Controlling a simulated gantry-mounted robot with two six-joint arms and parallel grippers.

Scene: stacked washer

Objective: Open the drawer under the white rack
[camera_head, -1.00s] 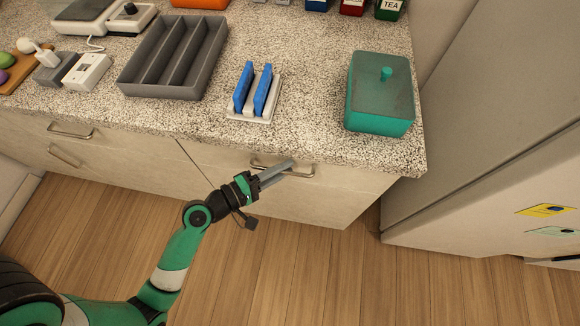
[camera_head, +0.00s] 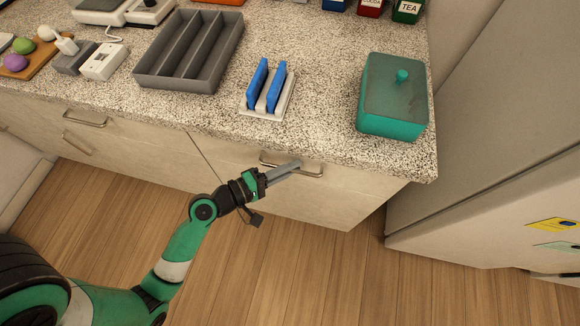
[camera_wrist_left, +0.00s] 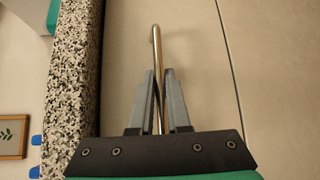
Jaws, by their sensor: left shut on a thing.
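The white rack (camera_head: 266,108) holds two blue pieces and stands on the counter near its front edge. The drawer (camera_head: 345,190) below it has a pale front that looks flush with the cabinet. Its metal bar handle (camera_head: 313,174) runs along the upper part of the front. My left gripper (camera_head: 292,166) is at the handle. In the left wrist view the fingers (camera_wrist_left: 160,100) stand on both sides of the handle bar (camera_wrist_left: 155,45) and are shut on it. My right gripper is in no view.
A teal lidded box (camera_head: 393,100) stands right of the rack, and a grey divided tray (camera_head: 190,50) stands left of it. A second drawer handle (camera_head: 85,119) is at the left. A fridge (camera_head: 480,150) stands at the right. The wooden floor (camera_head: 300,270) in front is clear.

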